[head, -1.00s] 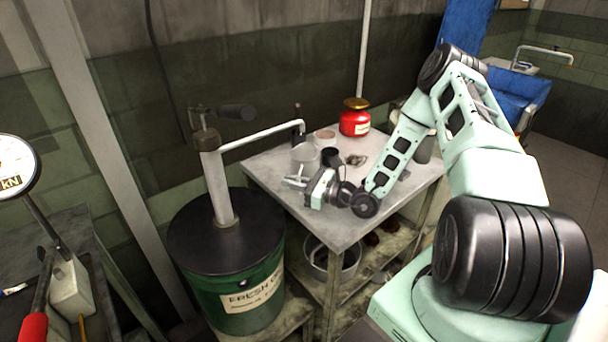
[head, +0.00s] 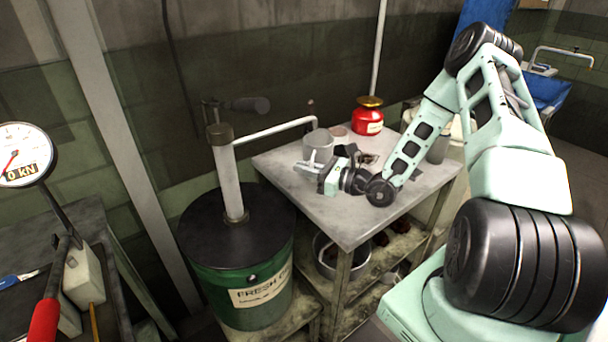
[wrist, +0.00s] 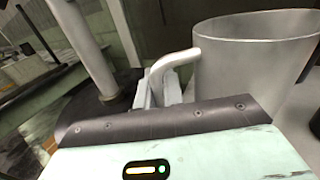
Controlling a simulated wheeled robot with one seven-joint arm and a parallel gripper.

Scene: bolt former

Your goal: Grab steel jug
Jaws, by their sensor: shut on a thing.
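The steel jug (head: 318,146) is a grey, open-topped cylinder at the far left part of the metal table. It stands upright; whether it touches the table top is hard to tell. In the wrist view the jug (wrist: 248,65) fills the upper right, with its bent handle (wrist: 172,63) on its left side. My gripper (head: 308,169) is at the near side of the jug, shut on the handle. In the wrist view the fingers (wrist: 160,90) show beside the handle, partly hidden behind the gripper body.
The metal table (head: 350,220) holds a red can (head: 368,116) with a brass top and small dark items near the jug. A green drum (head: 235,270) with a pump pipe (head: 270,133) stands left; its spout reaches close to the jug. The table's front is clear.

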